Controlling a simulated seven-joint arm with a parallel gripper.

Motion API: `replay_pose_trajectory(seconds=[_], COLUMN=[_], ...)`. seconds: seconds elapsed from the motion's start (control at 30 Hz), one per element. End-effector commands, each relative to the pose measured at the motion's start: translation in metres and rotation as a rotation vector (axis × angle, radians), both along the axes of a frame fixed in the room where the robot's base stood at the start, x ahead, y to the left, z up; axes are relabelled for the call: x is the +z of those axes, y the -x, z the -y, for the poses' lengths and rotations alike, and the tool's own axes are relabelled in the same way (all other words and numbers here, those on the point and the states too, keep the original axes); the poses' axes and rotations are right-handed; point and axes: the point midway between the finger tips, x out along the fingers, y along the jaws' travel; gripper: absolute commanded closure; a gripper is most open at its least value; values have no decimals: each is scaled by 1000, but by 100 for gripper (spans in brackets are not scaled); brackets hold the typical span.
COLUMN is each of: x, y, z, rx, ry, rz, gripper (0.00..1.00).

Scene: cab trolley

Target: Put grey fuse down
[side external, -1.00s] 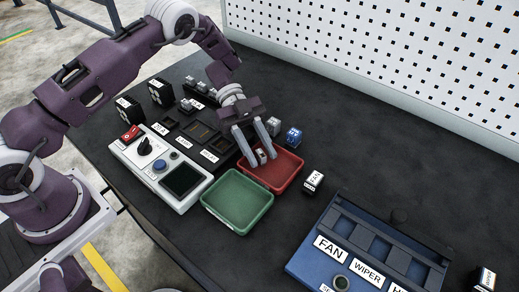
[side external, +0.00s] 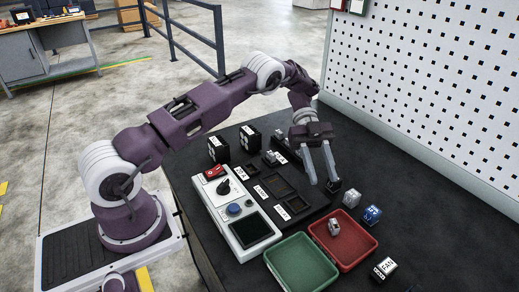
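A small grey fuse (side external: 334,227) lies in the red tray (side external: 350,262), near its back left part. My gripper (side external: 323,183) is up and behind the red tray, clear of the fuse. Its two fingers are apart and nothing shows between them. A small dark piece sits by the right fingertip; I cannot tell whether they touch. Another grey block (side external: 351,198) stands on the table behind the red tray, with a blue block (side external: 372,214) to its right.
A green tray (side external: 300,284) adjoins the red tray. A block marked FAN (side external: 385,268) stands to the right. A control panel (side external: 240,215), a black holder with recesses (side external: 280,186) and black blocks (side external: 219,149) are on the left. The dark table is clear at right.

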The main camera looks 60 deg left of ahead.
Motion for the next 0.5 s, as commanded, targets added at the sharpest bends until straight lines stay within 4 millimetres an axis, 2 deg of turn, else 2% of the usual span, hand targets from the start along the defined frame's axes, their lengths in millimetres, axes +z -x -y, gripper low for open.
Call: replay_pose_trajectory(seconds=[0.07,0.17,0.2,0.23,0.27,0.3,0.37,0.4,0.47,0.5], x=[22,95,139,175,212,259,316,341,357,353], y=[-23,-89,-117,-135,-149,-159,-152,-134,-90,-51], z=[13,41,46,46,41,28,0,-22,-52,-67], rx=[84,363,519,651,789,979,1259,1435,1670,1799], ry=[15,53,65,71,72,64,34,-1,-77,-143], rz=[100,369,487,566,635,702,739,720,628,527], gripper=[65,65,65,65,65,65,65,65,65,65])
